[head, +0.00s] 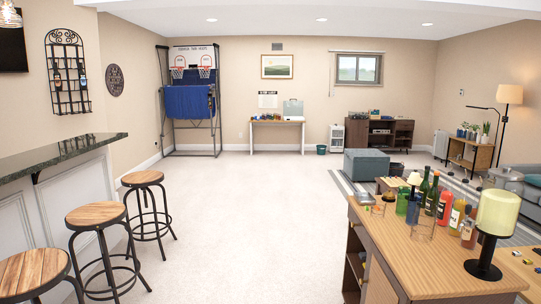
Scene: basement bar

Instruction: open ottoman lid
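A teal box-shaped ottoman (367,165) stands far across the room, right of centre in the head view. Its lid (366,154) looks closed, lying flat on top. Its lower right front is partly hidden by a small wooden piece of furniture in front of it. Neither of my grippers shows in the head view.
Several bar stools (95,215) stand along a bar counter (60,150) at left. A wooden cabinet (440,272) with bottles and a lamp (497,212) fills the near right. The pale floor (240,220) between is clear towards the ottoman. A striped rug (346,184) lies beside it.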

